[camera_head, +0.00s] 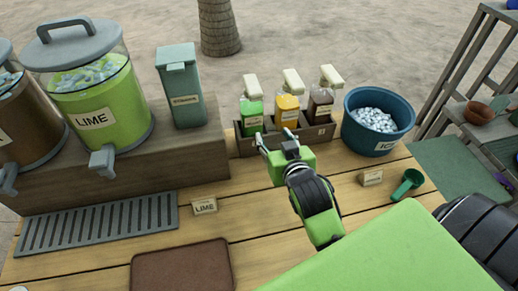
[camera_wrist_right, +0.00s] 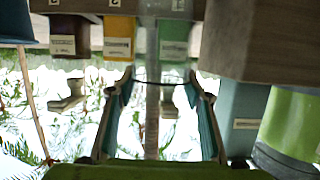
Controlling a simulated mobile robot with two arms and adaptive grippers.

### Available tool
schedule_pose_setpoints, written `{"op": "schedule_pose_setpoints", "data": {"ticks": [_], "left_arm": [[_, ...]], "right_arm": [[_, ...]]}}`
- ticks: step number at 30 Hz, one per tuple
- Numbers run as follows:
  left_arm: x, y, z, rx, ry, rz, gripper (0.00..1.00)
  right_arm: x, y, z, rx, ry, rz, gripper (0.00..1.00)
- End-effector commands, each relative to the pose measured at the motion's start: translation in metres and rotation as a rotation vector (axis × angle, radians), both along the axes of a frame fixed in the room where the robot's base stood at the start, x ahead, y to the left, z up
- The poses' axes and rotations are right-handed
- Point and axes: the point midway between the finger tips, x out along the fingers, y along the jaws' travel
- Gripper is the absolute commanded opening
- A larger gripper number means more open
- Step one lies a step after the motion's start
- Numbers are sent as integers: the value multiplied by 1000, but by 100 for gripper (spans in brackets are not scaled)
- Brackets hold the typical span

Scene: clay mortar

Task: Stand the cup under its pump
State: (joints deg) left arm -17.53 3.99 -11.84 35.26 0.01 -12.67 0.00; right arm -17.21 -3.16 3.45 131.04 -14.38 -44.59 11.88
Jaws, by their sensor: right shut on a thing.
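Three pump bottles stand in a wooden crate (camera_head: 262,147) at the back of the counter: green (camera_head: 251,117), orange (camera_head: 287,110) and brown (camera_head: 320,105). Each has a cream pump head. My right gripper (camera_head: 276,139) is in front of the crate, near the green and orange bottles. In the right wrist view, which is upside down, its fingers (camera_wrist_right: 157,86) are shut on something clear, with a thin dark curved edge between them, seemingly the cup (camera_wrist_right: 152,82). The cup barely shows in the head view, so its exact place under a pump cannot be told. My left gripper is not in view.
A blue ice bucket (camera_head: 402,130) stands right of the crate. A green scoop (camera_head: 407,184) and small sign (camera_head: 371,177) lie before it. Left are a lime dispenser (camera_head: 95,118), teal box (camera_head: 181,95), grey drip tray (camera_head: 98,224) and LIME sign (camera_head: 204,206). A brown mat (camera_head: 182,268) lies in front.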

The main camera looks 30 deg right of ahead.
Motion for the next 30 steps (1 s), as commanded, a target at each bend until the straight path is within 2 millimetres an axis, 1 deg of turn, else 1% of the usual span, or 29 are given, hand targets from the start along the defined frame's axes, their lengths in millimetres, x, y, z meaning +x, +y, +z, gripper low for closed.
{"op": "schedule_pose_setpoints", "data": {"ticks": [1,3,6,9,11,17,21,24,30], "left_arm": [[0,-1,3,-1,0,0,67],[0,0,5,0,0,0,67],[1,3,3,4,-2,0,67],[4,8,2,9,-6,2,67],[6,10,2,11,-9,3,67],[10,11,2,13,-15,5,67],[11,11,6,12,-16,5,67],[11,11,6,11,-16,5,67],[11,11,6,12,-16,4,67]], "right_arm": [[14,2,-3,1,-1,1,26],[31,4,-11,2,-2,1,26],[45,6,-36,1,3,2,26],[58,7,-51,2,2,1,26],[64,7,-57,2,0,2,26],[74,9,-70,1,0,1,26],[74,9,-91,1,3,2,26],[74,9,-100,1,1,2,26],[74,9,-101,1,-1,2,26]]}}
